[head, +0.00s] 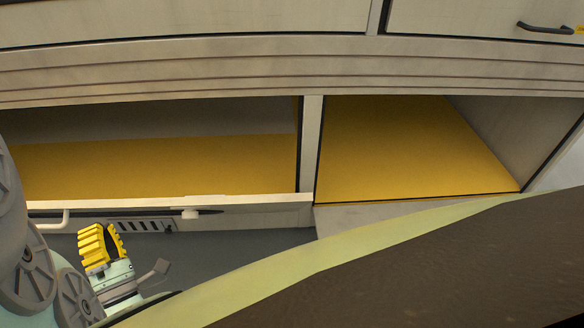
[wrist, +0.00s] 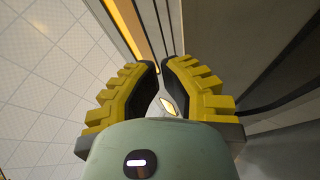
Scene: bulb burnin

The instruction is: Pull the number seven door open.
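No number seven can be read in either view, so I cannot tell which door is number seven. In the head view a pale panel (head: 260,215) with a light handle (head: 66,219) lies along the front of the left open compartment. My gripper (head: 98,240), with yellow ribbed fingers, is at the lower left, just below this panel. In the wrist view my gripper (wrist: 159,70) has its fingers apart with a narrow gap. A small yellow diamond label (wrist: 168,106) shows in the gap on a pale surface. Nothing is seen held. Contact with the panel cannot be told.
The left compartment (head: 150,165) and right compartment (head: 400,150) stand open with yellow floors. A pale post (head: 310,150) divides them. Closed fronts run above, one with a dark handle (head: 545,27) and a yellow label at its right. Dark floor (head: 230,258) shows below the panel.

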